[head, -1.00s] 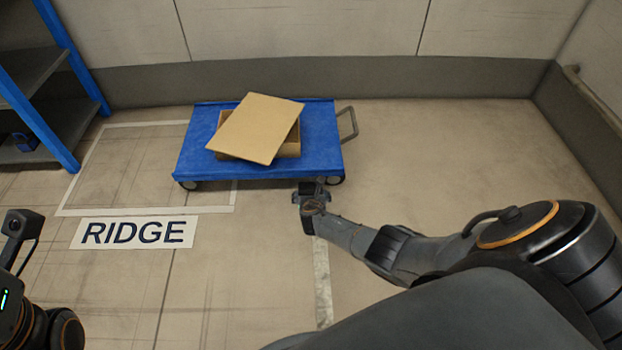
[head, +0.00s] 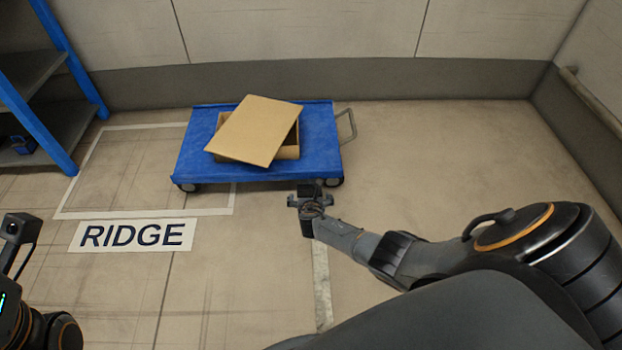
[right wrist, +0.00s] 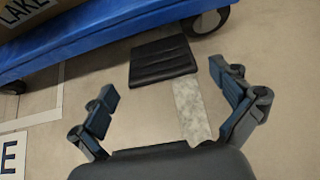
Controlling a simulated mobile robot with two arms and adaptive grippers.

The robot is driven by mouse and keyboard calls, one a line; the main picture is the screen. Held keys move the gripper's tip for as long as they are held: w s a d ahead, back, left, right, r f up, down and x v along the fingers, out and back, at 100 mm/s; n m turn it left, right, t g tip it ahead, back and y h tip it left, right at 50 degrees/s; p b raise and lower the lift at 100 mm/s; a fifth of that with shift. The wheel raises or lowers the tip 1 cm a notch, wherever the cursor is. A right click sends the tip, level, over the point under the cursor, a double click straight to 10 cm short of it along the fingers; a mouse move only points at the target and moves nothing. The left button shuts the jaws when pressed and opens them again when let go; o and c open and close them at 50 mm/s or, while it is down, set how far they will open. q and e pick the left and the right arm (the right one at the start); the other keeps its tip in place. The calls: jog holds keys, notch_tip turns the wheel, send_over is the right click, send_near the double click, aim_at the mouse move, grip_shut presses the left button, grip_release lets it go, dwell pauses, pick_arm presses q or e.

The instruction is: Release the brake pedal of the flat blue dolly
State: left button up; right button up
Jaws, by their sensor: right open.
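The flat blue dolly (head: 318,155) stands by the back wall, with its edge also across the top of the right wrist view (right wrist: 85,48). A black ribbed pedal (right wrist: 163,59) sticks out from under the dolly's near edge, beside a wheel. My right gripper (head: 311,199) is near the dolly's front right corner. In the right wrist view, its open, empty fingers (right wrist: 163,82) spread wide, with the pedal ahead of and between them. I cannot tell whether they touch it. Only part of my left arm shows at the lower left; its fingers are out of sight.
A cardboard box with a skewed panel (head: 255,130) on top sits on the dolly. A grey handle (head: 347,125) is at its right end. Blue-framed shelving (head: 60,100) stands left. A RIDGE floor label (head: 133,235) lies in front. The floor on the right is clear.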

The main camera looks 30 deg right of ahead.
jog(key=v, duration=1.1)
jog(key=shift+r, duration=0.2)
jog(key=shift+d, duration=0.1)
